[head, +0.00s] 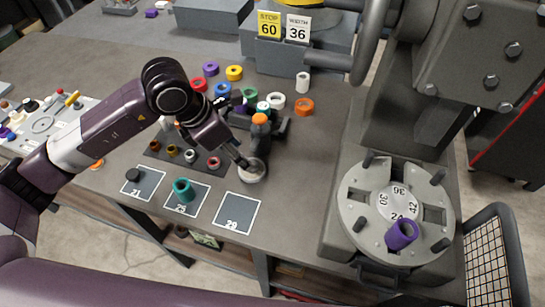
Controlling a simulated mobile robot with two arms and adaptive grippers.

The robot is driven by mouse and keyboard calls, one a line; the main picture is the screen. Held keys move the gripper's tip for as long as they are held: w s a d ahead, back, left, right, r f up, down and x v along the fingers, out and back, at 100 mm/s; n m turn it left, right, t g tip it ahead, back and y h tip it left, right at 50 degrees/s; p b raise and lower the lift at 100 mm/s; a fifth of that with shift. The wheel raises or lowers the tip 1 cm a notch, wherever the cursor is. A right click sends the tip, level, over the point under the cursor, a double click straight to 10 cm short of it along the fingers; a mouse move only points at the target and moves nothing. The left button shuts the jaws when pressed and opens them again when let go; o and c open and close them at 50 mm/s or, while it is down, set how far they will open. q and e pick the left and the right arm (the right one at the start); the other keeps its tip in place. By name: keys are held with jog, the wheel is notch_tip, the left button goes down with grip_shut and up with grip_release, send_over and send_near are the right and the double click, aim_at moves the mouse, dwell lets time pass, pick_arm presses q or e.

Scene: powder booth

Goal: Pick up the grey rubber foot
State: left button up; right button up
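My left gripper (246,164) reaches down from the left, its fingertips at a small round pale dish (253,178) on the table. The fingers are small and dark here, and I cannot tell whether they are open or hold anything. They partly cover the dish, and its contents are unclear. No grey rubber foot can be made out for certain. A short dark grey cylinder (132,175) stands at the card marked 21 (145,190), left of the gripper and apart from it. My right gripper is not in view.
A teal cylinder (183,190) stands on the middle card; the card marked 29 (236,213) is bare. A dark strip (155,153) holds several small plugs. Several coloured rings, including an orange one (304,107), lie behind. A round turntable (370,238) with a purple cylinder (401,234) stands right.

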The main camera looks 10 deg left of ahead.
pick_arm(q)
jog(key=shift+d+f, duration=0.15)
jog(key=shift+f, duration=0.2)
jog(key=shift+f+p, duration=0.55)
jog(key=shift+f, duration=0.2)
jog(key=shift+w+f+p, duration=0.1)
jog(key=shift+f+p, duration=0.2)
jog(key=shift+p, duration=0.05)
jog(key=p+x, duration=0.1)
jog(key=x, duration=0.2)
jog(key=shift+w+d+f+p, duration=0.2)
jog(key=shift+w+f+p, duration=0.05)
jog(key=shift+p, duration=0.1)
jog(key=shift+w+d+f, duration=0.1)
jog(key=shift+f, duration=0.35)
jog(key=c, duration=1.1)
